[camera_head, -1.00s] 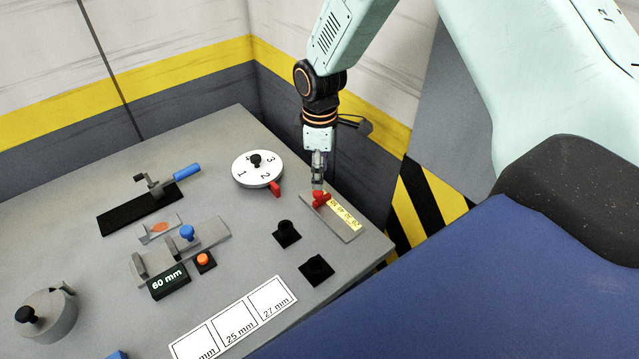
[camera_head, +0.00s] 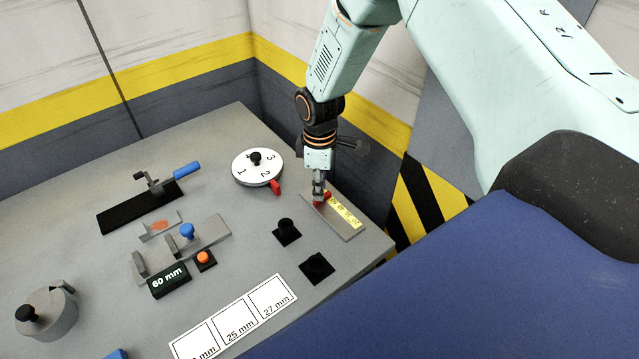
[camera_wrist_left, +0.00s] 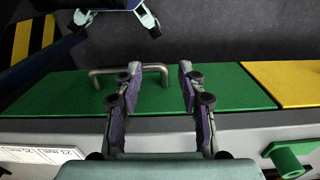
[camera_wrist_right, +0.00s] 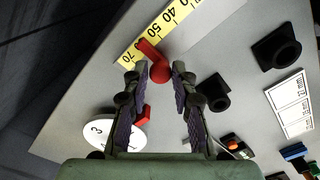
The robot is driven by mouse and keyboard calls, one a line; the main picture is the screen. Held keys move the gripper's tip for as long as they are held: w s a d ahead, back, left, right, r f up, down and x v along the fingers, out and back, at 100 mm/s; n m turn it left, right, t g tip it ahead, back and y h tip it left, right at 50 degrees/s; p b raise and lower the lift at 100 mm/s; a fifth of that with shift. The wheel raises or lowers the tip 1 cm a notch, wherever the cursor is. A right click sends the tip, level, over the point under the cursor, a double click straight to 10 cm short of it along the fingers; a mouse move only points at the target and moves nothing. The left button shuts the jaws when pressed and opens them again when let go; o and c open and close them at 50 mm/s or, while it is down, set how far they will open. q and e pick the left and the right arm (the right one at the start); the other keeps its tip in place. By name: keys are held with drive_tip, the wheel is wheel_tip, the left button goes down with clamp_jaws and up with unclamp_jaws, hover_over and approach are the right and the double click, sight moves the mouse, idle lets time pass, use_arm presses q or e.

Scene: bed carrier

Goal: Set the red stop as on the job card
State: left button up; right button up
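The red stop (camera_head: 321,203) sits on a metal plate (camera_head: 345,229) with a yellow scale (camera_head: 346,213) at the bench's right corner. In the right wrist view the stop's round red knob (camera_wrist_right: 161,73) lies between my right gripper's fingertips (camera_wrist_right: 159,70), with a small gap visible on each side. Its red bar (camera_wrist_right: 148,50) reaches the scale (camera_wrist_right: 160,30) between 50 and 70, covering the mark there. In the head view my right gripper (camera_head: 319,193) points down over the stop and partly hides it. My left gripper (camera_wrist_left: 158,75) is open and empty. I see no readable job card.
A numbered white dial (camera_head: 250,172) with a red pointer stands left of the stop. Two black sockets (camera_head: 286,233) (camera_head: 317,268) are in front. Below my left gripper is a green drawer front (camera_wrist_left: 225,88) with a metal handle (camera_wrist_left: 155,68).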

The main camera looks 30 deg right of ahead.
clamp_jaws()
drive_tip(key=shift+w+r, duration=0.1)
drive_tip(key=shift+w, duration=0.3)
drive_tip(key=shift+o, duration=0.7)
unclamp_jaws()
drive_tip(key=o, duration=0.4)
drive_tip(key=shift+s, duration=0.2)
drive_tip(key=shift+w, duration=0.1)
drive_tip(key=shift+r, duration=0.2)
wheel_tip(320, 180, up, 12)
drive_tip(key=shift+f, duration=0.2)
